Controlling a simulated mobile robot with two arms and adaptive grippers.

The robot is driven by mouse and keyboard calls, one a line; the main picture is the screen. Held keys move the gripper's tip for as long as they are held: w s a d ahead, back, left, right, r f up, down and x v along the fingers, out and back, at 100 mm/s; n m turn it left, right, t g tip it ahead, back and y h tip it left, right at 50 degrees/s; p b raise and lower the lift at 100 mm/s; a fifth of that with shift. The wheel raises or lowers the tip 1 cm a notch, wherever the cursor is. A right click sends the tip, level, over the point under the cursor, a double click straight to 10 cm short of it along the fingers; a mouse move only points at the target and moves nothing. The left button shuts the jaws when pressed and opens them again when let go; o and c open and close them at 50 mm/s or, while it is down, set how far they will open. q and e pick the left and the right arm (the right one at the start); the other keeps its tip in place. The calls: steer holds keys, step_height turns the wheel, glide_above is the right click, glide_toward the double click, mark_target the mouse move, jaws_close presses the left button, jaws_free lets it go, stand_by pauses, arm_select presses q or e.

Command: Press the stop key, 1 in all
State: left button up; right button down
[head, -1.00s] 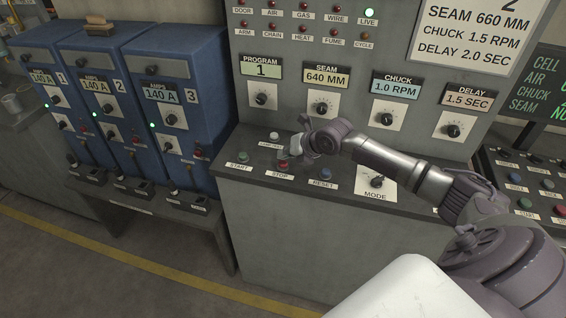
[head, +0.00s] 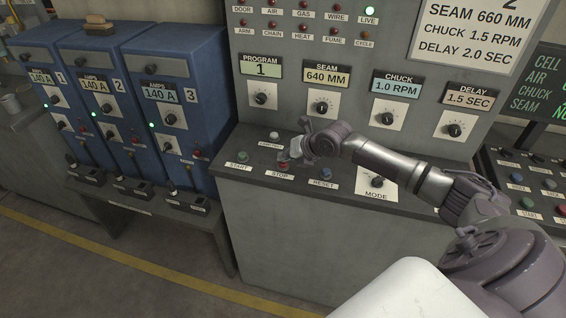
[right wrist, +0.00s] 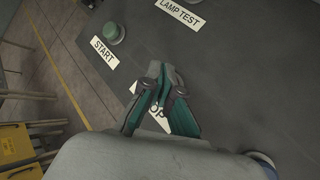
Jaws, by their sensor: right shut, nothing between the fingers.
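The red stop key (head: 283,166) sits on the grey console ledge, behind its white STOP label (head: 280,175). My right gripper (head: 290,157) is shut and empty, with its fingertips right at the stop key in the head view; I cannot tell whether they touch it. In the right wrist view the shut fingers (right wrist: 158,92) cover the key and part of the STOP label (right wrist: 155,119). My left gripper is not in view.
The green start key (head: 243,157) is to the left, the blue reset key (head: 326,173) to the right, and the pale lamp test key (head: 274,135) behind. The mode knob (head: 376,183) is further right. The console panel (head: 300,115) rises behind the ledge.

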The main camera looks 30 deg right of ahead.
mark_target(285, 163)
steer(key=shift+f, duration=0.3)
steer(key=shift+r, duration=0.1)
stand_by(0.4)
steer(key=shift+r+p, duration=0.5)
steer(key=shift+r, duration=0.35)
steer(key=shift+r+p, duration=1.85)
steer(key=shift+r, duration=0.7)
steer(key=shift+f, duration=0.1)
